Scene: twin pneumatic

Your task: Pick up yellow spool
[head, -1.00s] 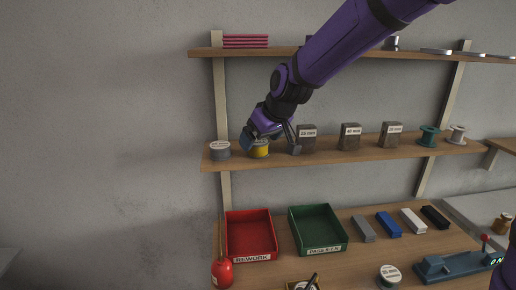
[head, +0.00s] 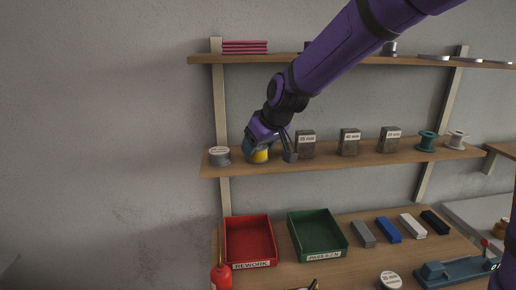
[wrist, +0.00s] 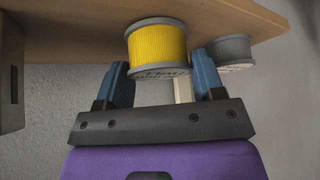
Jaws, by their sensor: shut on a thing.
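The yellow spool (head: 260,156) is on the middle shelf in the head view, partly hidden by my gripper. In the wrist view the yellow spool (wrist: 158,45) has grey rims and a printed label on its lower face, and it is close against the wooden shelf board. My gripper (head: 272,152) comes down from the upper right and is shut on the yellow spool. In the wrist view its two blue fingers (wrist: 163,75) stand on either side of the spool. I cannot see the exact contact.
A grey spool (head: 219,156) stands just left of it on the middle shelf (head: 350,160). Labelled dark blocks (head: 306,144) stand to the right, with a teal spool (head: 427,141) farther along. A red tray (head: 249,240) and green tray (head: 318,236) are below.

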